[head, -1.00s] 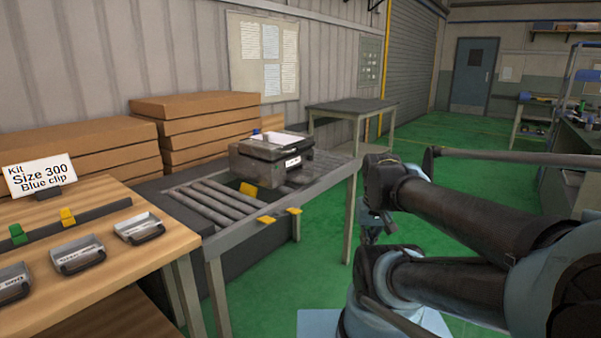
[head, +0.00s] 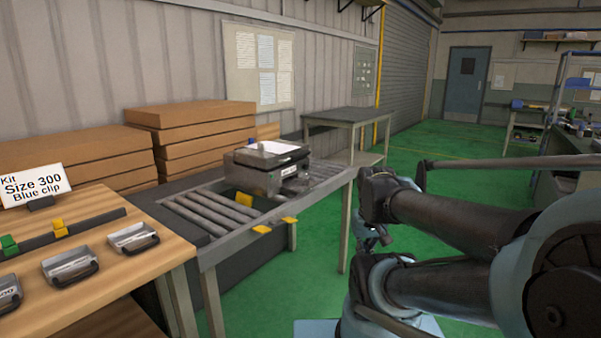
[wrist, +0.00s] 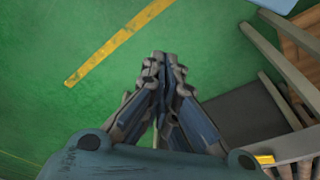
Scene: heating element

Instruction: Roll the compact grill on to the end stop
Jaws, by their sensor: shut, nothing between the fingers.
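The compact grill (head: 255,182), a grey box with a dark lid and a white sheet on top, sits on the roller conveyor (head: 190,213), past the nearer bare rollers. I cannot tell which part is the end stop. My gripper (wrist: 163,58) shows in the wrist view, fingers together and empty, above the green floor. It is apart from the grill, which that view does not clearly show. In the head view my arm is right of the conveyor, and the gripper is small and partly hidden.
Two yellow pieces (head: 289,220) sit on the conveyor's front rail. A wooden bench (head: 95,290) with metal trays (head: 70,267) and a kit sign (head: 35,186) stands at left. Stacked brown boards (head: 190,115) are behind. A grey table (head: 347,115) stands beyond.

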